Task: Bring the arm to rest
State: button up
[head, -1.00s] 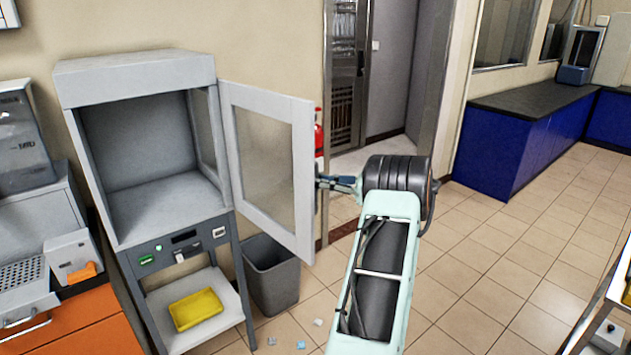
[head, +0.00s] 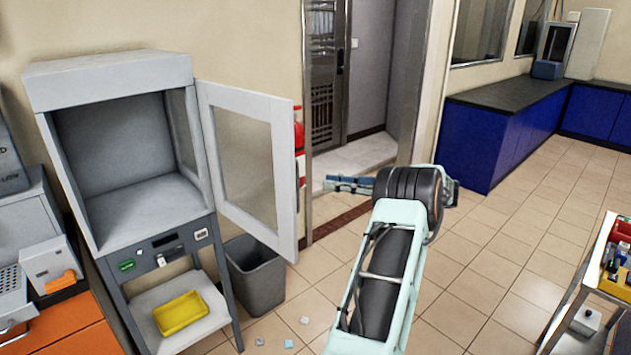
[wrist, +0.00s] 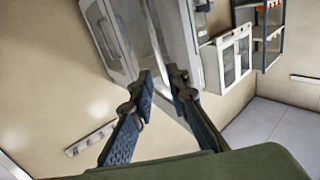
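My gripper (head: 330,183) is at the end of my pale green arm, right of the open cabinet door (head: 252,165), pointing left in the head view. In the wrist view my gripper (wrist: 163,78) has its two blue fingers apart, with nothing between them. The gripper looks clear of the door in the head view. The grey cabinet (head: 110,70) stands at the left with its door swung out and its chamber empty.
A grey bin (head: 256,280) stands beside the cabinet, with small scraps on the floor near it. A yellow tray (head: 180,313) lies on the lower shelf. A cart (head: 603,250) with items is at the right edge. Blue counters (head: 497,140) stand behind. Tiled floor is open between.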

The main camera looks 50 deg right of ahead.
jog(key=shift+v, duration=0.95)
jog(key=shift+w, duration=0.15)
